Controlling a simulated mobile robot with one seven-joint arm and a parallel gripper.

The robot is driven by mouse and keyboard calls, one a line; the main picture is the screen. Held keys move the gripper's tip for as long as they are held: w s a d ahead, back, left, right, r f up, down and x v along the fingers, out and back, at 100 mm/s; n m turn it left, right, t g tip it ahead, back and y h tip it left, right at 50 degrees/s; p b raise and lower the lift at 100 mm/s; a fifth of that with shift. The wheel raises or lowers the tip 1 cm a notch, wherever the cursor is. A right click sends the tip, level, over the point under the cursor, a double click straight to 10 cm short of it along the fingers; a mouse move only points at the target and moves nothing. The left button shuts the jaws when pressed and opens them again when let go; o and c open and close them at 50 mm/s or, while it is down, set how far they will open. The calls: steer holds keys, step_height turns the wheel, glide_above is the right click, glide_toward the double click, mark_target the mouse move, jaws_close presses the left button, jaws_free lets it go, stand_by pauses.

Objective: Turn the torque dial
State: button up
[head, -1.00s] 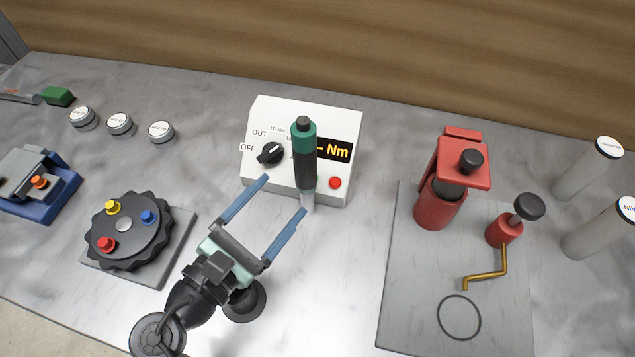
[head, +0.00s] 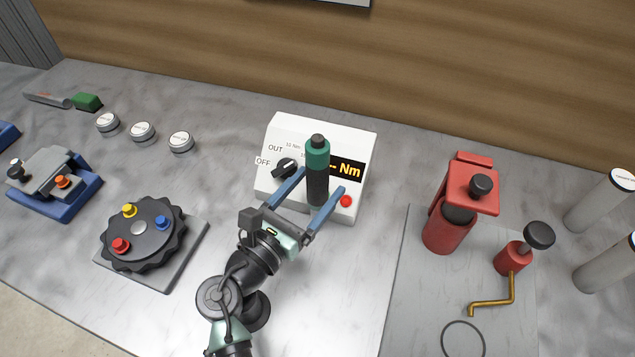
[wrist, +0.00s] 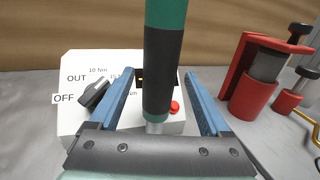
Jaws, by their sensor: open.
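The torque dial (head: 284,168) is a black knob on the left front of a white box (head: 280,126), beside the labels OFF and OUT. The dial also shows in the wrist view (wrist: 94,93), left of my left finger. A dark torque screwdriver with a green top (head: 317,160) stands upright in front of the box and partly covers its display. My gripper (head: 322,182) is open, with its blue fingers on either side of the screwdriver.
A red button (head: 345,201) sits at the box's lower right. A black indexed disc (head: 140,233) with coloured knobs is at the left. A red fixture (head: 446,233) stands on a grey plate (head: 416,290) at the right. The bench between is clear.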

steer(key=x, duration=0.4)
steer(key=shift+w+f, duration=0.25)
steer(key=shift+f, duration=0.05)
steer(key=shift+c, duration=0.2)
jaws_close()
steer(key=shift+r, duration=0.1)
